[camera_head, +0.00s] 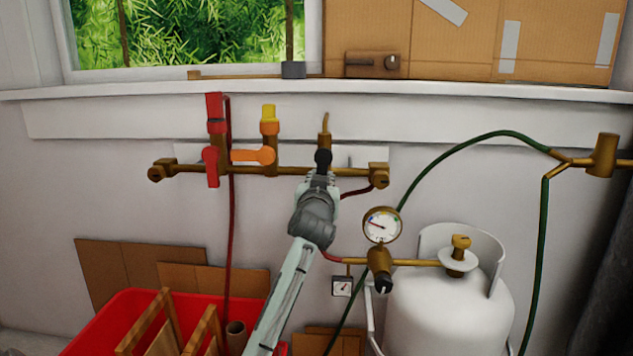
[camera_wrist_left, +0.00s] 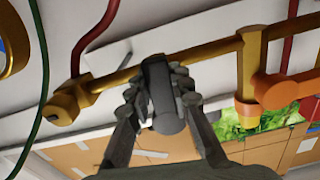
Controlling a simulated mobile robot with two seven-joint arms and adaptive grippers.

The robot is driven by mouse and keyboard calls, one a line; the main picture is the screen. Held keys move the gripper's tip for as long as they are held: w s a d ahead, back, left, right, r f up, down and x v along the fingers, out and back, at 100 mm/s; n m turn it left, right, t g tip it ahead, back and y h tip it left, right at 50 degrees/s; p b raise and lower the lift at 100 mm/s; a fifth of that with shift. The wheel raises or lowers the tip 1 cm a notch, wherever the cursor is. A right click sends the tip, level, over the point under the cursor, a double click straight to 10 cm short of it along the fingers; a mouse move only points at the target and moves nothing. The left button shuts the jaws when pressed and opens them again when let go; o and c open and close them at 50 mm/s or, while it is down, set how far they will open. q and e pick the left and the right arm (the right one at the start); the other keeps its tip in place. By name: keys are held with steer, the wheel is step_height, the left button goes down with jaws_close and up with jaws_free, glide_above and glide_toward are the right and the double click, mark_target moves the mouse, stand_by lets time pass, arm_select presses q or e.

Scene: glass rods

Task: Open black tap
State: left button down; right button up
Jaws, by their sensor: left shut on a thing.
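The black tap (camera_head: 323,158) sits at the right part of the horizontal brass pipe on the wall, under a short upright brass spout. My left gripper (camera_head: 319,177) reaches up to it from below and hides part of it. In the left wrist view the black tap's handle (camera_wrist_left: 158,82) stands between the two fingers of my left gripper (camera_wrist_left: 160,98), crosswise to the brass pipe. The fingers are shut on the handle. My right gripper is in neither view.
A red tap (camera_head: 210,166) and an orange tap (camera_head: 254,156) sit left on the same pipe. A pressure gauge (camera_head: 382,225) and a white gas bottle (camera_head: 450,315) stand to the right. A red crate (camera_head: 105,325) is below left. A green hose (camera_head: 450,150) arches at the right.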

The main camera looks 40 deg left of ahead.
arm_select(q)
steer(key=shift+w+d+n, duration=0.15)
steer(key=shift+d+n, duration=0.1)
steer(key=shift+n, duration=0.25)
steer(key=c, duration=1.3)
jaws_free()
steer(key=shift+c, duration=0.2)
steer(key=v, duration=1.2)
steer(key=shift+d, duration=0.1)
